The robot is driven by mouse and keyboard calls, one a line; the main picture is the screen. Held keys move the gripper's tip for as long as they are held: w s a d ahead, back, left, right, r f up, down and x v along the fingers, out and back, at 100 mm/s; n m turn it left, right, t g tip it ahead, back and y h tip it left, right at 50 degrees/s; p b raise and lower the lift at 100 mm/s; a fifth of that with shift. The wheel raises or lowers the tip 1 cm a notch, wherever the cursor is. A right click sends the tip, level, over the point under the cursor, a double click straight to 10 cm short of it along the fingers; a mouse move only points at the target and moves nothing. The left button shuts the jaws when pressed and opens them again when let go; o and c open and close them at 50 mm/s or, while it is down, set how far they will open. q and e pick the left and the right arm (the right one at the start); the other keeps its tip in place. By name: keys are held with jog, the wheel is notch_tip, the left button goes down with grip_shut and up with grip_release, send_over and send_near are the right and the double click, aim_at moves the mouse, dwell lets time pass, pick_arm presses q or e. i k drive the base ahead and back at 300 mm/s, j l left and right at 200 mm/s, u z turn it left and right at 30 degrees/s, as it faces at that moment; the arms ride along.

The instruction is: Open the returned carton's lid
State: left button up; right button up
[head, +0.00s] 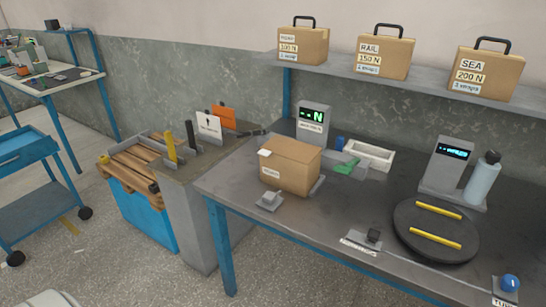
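The carton's far sides are hidden. Neither of my grippers is in view.
A small grey block (269,200) stands close by. To the right are a white tray (368,155), a black turntable (428,250) with two yellow bars, and a bottle (483,178). Labelled cases (385,52) stand on the shelf above.

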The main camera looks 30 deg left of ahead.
aim_at(305, 152)
jog(key=u, duration=0.65)
